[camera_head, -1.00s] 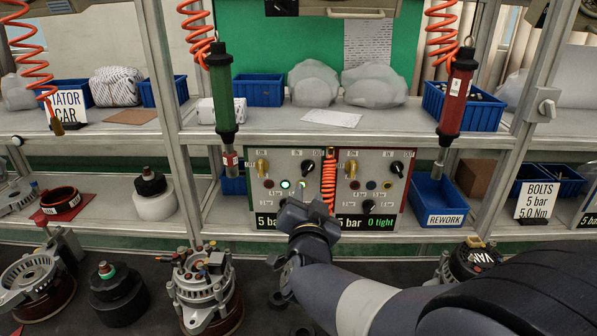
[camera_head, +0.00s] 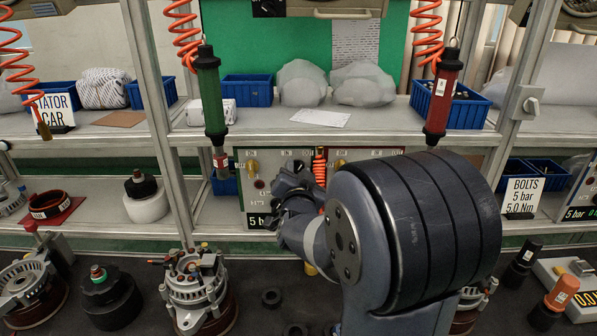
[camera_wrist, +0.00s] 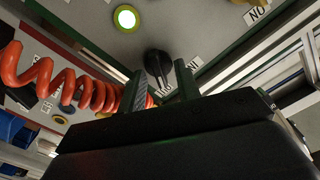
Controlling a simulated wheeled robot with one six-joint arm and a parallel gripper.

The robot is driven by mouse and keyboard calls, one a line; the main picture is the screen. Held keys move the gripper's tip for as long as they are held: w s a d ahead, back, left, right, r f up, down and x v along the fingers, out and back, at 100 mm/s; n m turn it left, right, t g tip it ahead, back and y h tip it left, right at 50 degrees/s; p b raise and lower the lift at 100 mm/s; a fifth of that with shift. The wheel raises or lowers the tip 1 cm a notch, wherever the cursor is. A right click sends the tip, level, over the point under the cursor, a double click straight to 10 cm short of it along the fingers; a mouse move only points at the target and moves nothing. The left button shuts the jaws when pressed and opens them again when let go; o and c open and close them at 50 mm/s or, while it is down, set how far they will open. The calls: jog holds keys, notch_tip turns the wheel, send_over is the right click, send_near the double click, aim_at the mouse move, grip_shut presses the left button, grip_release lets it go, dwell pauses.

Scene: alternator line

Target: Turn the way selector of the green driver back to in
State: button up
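The green driver (camera_head: 209,95) hangs upright on its orange coil at the left. Its control panel (camera_head: 243,190) stands behind my gripper (camera_head: 290,185), which hides much of the panel's right half. In the wrist view, the green-edged panel (camera_wrist: 200,25) shows a lit green lamp (camera_wrist: 125,17) and a black knob (camera_wrist: 158,65). My gripper (camera_wrist: 160,80) is open, its two fingers apart, with the knob showing between and just beyond the fingertips. I cannot tell whether they touch it. The knob's setting label is not readable.
An orange coil (camera_wrist: 75,80) hangs close beside my fingers. The red driver (camera_head: 440,95) hangs at the right, above a second panel (camera_head: 370,154) mostly hidden by my arm. Alternators (camera_head: 195,285) and dark parts stand on the bench below.

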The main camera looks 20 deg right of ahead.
jog(key=shift+c, duration=0.2)
grip_shut()
jog(key=shift+n, duration=0.5)
jog(key=n, duration=0.4)
jog(key=shift+a+n, duration=0.1)
jog(key=shift+n, duration=0.3)
jog(key=n, duration=0.6)
jog(key=shift+a, duration=0.1)
dwell(0.3)
jog(key=shift+o, duration=0.2)
grip_release()
